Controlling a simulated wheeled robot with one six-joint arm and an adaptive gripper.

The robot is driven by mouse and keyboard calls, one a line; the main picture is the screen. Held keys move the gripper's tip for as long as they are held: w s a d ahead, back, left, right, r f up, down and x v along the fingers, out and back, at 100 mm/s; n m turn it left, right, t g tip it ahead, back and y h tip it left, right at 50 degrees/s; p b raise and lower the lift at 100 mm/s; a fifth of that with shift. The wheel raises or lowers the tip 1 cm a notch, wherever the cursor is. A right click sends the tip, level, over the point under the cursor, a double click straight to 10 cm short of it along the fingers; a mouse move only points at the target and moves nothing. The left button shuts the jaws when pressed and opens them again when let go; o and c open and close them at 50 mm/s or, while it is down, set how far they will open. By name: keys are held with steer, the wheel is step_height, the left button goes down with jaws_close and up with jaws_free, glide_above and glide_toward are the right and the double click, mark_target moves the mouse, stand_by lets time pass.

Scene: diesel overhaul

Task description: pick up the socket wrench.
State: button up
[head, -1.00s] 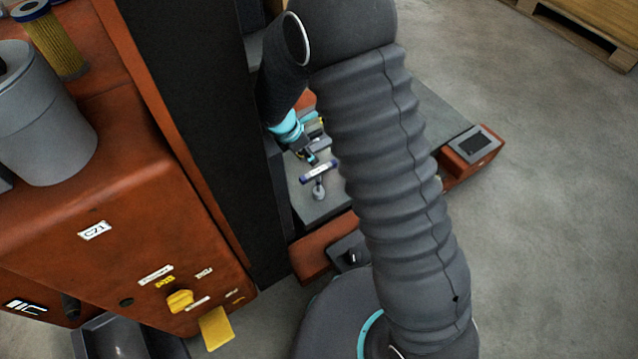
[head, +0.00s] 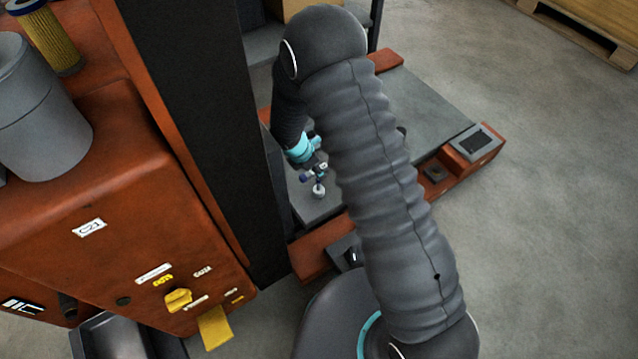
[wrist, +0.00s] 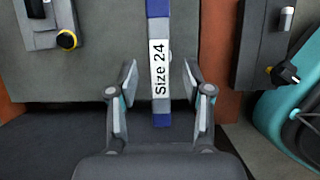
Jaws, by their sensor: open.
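The socket wrench is a T-shaped tool with a blue bar carrying a white label and a grey socket end (head: 319,190). It is on the grey deck in the head view, partly hidden by my gripper (head: 319,168). In the wrist view the wrench bar (wrist: 159,120) reads "Size 24" and runs lengthwise between the fingers of my gripper (wrist: 162,76). The fingers are apart, one on each side of the bar, with visible gaps. I cannot tell the exact height of the fingertips relative to the bar.
A dark upright post (head: 205,120) and an orange machine body (head: 110,200) stand close on the left. An orange deck edge (head: 325,243) runs in front of the wrench. A pallet (head: 580,28) lies far off.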

mark_target(319, 182)
steer(key=shift+x, duration=1.45)
steer(key=shift+a, duration=0.1)
steer(key=shift+c, duration=0.3)
jaws_close()
steer(key=shift+r, duration=0.1)
